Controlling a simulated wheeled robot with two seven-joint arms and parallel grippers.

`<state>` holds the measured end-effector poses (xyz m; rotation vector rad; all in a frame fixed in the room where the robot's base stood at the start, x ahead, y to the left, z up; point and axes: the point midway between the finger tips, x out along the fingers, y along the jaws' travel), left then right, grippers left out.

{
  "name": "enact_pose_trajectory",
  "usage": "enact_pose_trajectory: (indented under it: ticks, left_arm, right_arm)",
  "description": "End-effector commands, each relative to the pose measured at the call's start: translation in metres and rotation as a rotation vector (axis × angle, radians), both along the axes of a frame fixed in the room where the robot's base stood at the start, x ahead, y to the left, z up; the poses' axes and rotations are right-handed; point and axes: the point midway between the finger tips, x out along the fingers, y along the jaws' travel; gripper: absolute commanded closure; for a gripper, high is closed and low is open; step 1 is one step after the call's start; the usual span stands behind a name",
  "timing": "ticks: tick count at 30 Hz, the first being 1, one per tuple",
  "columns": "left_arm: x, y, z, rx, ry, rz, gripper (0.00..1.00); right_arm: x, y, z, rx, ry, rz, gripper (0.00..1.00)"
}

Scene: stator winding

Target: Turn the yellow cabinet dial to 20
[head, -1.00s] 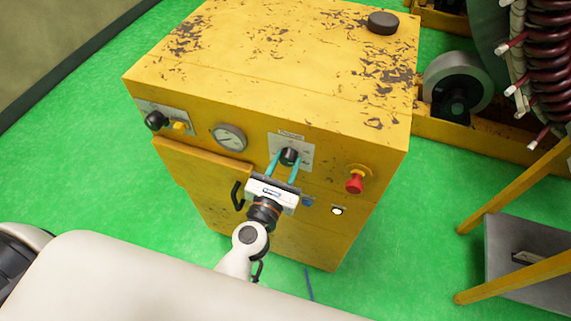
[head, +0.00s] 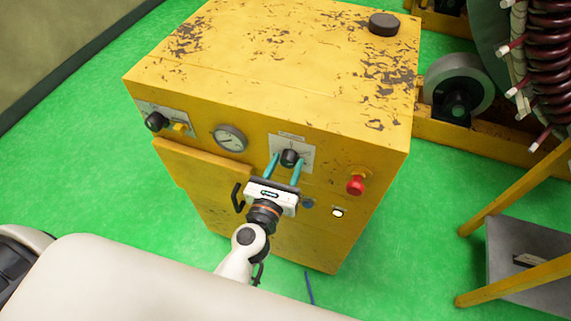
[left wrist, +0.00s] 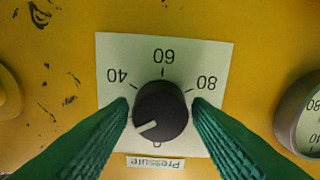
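The yellow cabinet (head: 290,75) stands in front of me in the head view. Its black dial (head: 289,158) sits on a white plate labelled "Pressure". In the left wrist view the dial (left wrist: 161,110) shows upside down, with 40, 60 and 80 readable and a 0 partly visible at the bottom. Its white pointer line points to the lower left, on the side between 0 and 40; the 20 mark is hidden behind a finger. My left gripper (head: 283,168) is open, its teal fingers on either side of the dial, with small gaps visible in the wrist view (left wrist: 161,112). My right gripper is out of view.
A round gauge (head: 230,138), a black knob (head: 156,121) and a yellow switch (head: 180,128) are left of the dial. A red button (head: 356,185) and a white light (head: 338,212) are right of it. The cabinet door handle (head: 238,197) is close to my gripper.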

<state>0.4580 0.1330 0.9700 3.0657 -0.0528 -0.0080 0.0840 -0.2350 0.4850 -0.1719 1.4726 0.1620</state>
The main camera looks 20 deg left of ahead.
Motion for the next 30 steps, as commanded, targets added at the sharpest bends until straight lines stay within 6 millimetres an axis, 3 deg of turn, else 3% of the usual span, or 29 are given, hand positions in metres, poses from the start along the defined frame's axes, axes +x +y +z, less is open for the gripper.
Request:
enact_pose_trajectory:
  ticks: [2, 10, 14, 24, 30]
  left_arm:
    - [0.000, 0.000, 0.000, 0.000, -0.001, 0.000, 0.43]
    - [0.000, 0.000, 0.001, 0.001, -0.003, 0.000, 0.43]
    - [-0.009, 0.000, -0.001, 0.001, -0.001, 0.000, 0.43]
    - [-0.078, 0.003, -0.007, 0.000, 0.001, -0.001, 0.43]
    - [-0.109, 0.004, -0.004, 0.000, -0.001, -0.002, 0.43]
  right_arm:
    - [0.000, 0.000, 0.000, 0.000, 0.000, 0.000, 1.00]
    - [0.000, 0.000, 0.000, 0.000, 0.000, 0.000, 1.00]
    - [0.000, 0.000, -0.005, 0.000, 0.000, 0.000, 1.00]
    - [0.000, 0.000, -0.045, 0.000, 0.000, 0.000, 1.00]
    - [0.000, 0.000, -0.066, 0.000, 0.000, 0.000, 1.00]
